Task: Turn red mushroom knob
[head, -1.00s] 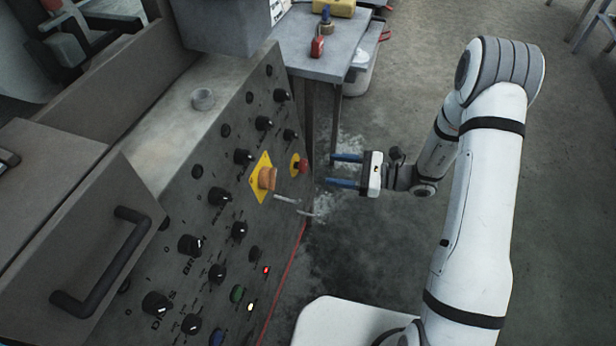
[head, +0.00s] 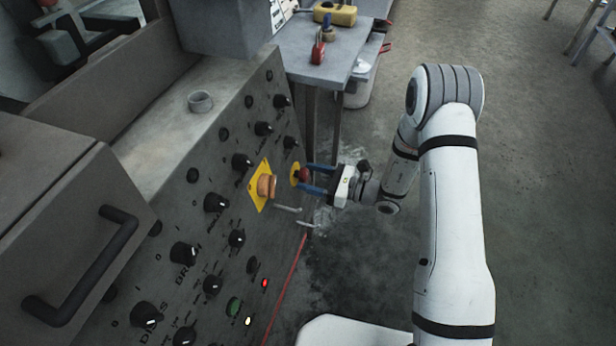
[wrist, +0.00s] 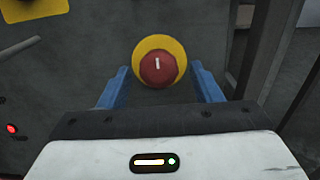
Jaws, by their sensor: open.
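The red mushroom knob (head: 303,174) sits on a round yellow plate at the right part of the grey control panel (head: 205,262). In the wrist view the knob (wrist: 158,68) is a red disc with a short white mark, nearly upright, in front of the yellow ring (wrist: 160,46). My gripper (head: 308,179) is open, with its blue fingers pointing at the panel. In the wrist view the fingers (wrist: 160,86) stand one on each side of the knob, with gaps between. Whether the fingertips reach past the knob's face is hard to tell.
An orange knob (head: 266,186) on a yellow square plate sits just left of the red knob. Silver levers (head: 287,209) stick out below it. Several black knobs cover the panel. A grey table (head: 325,58) with tools stands behind.

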